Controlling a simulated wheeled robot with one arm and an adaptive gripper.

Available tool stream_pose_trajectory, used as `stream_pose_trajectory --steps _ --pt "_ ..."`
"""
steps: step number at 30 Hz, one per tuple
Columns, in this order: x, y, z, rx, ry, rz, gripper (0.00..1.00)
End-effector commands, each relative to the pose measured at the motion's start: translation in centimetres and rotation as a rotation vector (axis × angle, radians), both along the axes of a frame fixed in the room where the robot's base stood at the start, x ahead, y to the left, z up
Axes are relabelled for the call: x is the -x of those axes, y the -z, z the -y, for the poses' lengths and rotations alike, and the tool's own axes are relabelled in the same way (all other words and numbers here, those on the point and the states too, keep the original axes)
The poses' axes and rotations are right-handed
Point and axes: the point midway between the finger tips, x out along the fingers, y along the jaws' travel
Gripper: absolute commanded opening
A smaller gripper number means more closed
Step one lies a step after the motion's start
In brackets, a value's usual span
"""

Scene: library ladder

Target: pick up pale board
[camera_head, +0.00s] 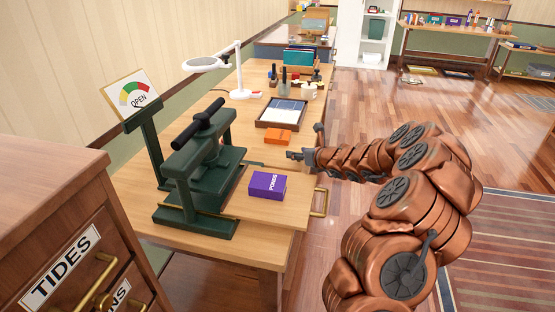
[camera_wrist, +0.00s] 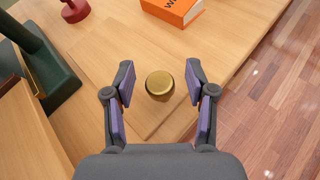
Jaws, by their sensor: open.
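The pale board (camera_head: 265,212) lies flat on the wooden desk, reaching out from the dark green press (camera_head: 195,190). A purple book (camera_head: 267,185) rests on it. My gripper (camera_head: 298,156) is above the desk's right side, near the board's far right corner. In the wrist view my gripper (camera_wrist: 160,97) is open, with its fingers spread apart. A round brass knob (camera_wrist: 160,84) shows between the fingers, and nothing is gripped. The purple book is out of the wrist view.
An orange book (camera_head: 278,137) and a dark-framed tray (camera_head: 282,111) lie beyond my gripper. A brown drawer cabinet (camera_head: 60,190) is at near left. Open wooden floor (camera_head: 350,115) lies right.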

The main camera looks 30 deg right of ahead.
Motion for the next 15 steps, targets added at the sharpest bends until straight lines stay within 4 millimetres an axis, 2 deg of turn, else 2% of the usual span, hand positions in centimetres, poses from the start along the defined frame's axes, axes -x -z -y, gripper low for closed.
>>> stream_pose_trajectory --steps 5,15 --pt "0.02 0.01 -0.01 -0.001 0.0 0.0 0.55" --pt "0.05 0.02 0.01 -0.001 0.0 0.0 0.19"
